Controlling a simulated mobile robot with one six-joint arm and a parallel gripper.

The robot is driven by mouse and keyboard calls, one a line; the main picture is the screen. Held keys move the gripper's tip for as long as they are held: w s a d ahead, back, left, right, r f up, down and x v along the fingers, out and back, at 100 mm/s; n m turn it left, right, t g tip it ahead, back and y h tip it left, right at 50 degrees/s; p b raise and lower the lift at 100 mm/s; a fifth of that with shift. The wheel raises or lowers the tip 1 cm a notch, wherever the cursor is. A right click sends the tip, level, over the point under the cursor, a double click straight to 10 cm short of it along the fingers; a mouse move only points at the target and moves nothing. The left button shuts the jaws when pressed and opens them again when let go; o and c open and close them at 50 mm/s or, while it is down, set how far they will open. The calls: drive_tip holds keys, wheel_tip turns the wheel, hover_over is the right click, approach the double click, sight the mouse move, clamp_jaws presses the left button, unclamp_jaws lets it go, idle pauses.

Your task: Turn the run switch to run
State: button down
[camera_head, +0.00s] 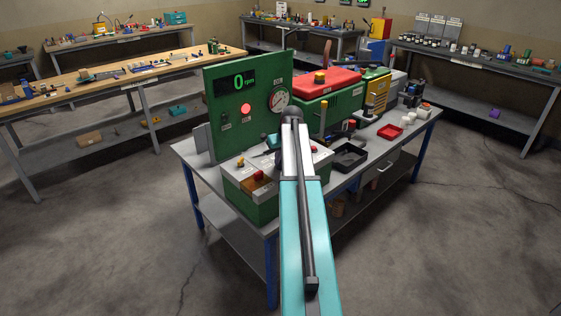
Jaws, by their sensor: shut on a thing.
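A green control box (250,205) with a pale sloped top stands at the near left corner of the bench. On its top are a yellow-orange knob (240,162) and a red button (258,175). My teal and white arm reaches over the box from below. My gripper (273,142) is low at the back of the box top, mostly hidden behind my arm. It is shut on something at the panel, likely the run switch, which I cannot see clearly. The green upright panel (230,125) behind shows 0 rpm and a lit red lamp (246,109).
A round gauge (279,99) is on the upright panel close to my arm. A green machine with a red lid (325,83) stands behind. Floor around the bench is clear.

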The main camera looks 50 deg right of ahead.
drive_tip(key=shift+m+h, duration=0.5)
drive_tip(key=shift+m, duration=0.6)
drive_tip(key=shift+r, duration=0.1)
drive_tip(key=c, duration=1.8)
unclamp_jaws()
drive_tip(key=shift+c, duration=0.2)
drive_tip(key=shift+g, duration=0.3)
drive_tip(key=b+v, duration=0.3)
drive_tip(key=v, duration=1)
drive_tip(key=shift+s+r, duration=0.15)
drive_tip(key=shift+r, duration=0.15)
